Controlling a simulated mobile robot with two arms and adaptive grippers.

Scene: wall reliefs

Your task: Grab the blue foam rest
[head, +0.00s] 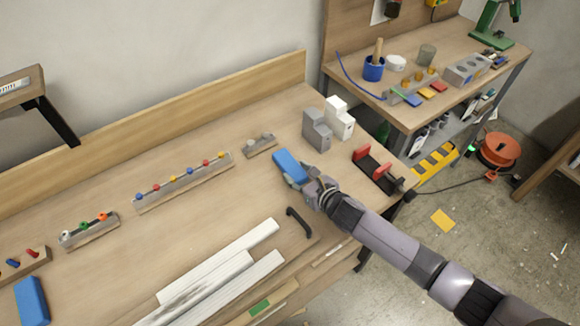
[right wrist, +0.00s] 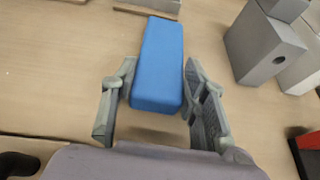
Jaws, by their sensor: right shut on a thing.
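A blue foam rest (head: 289,165), a plain rectangular block, is at the right part of the wooden workbench. My right gripper (head: 303,183) is at its near end, with the fingers on either side. In the right wrist view the blue foam rest (right wrist: 158,62) lies lengthwise between the two fingers of the right gripper (right wrist: 160,75), which is shut on it. I cannot tell whether the block is clear of the bench. A second blue block (head: 31,301) lies at the bench's lower left. My left gripper is not in view.
Grey and white stepped blocks (head: 317,131) stand just beyond the rest. A red-and-black holder (head: 377,168) is to the right. A black handle (head: 298,222) and long white bars (head: 215,265) lie nearer. Racks of coloured pegs (head: 183,181) stand left. Bench surface between is clear.

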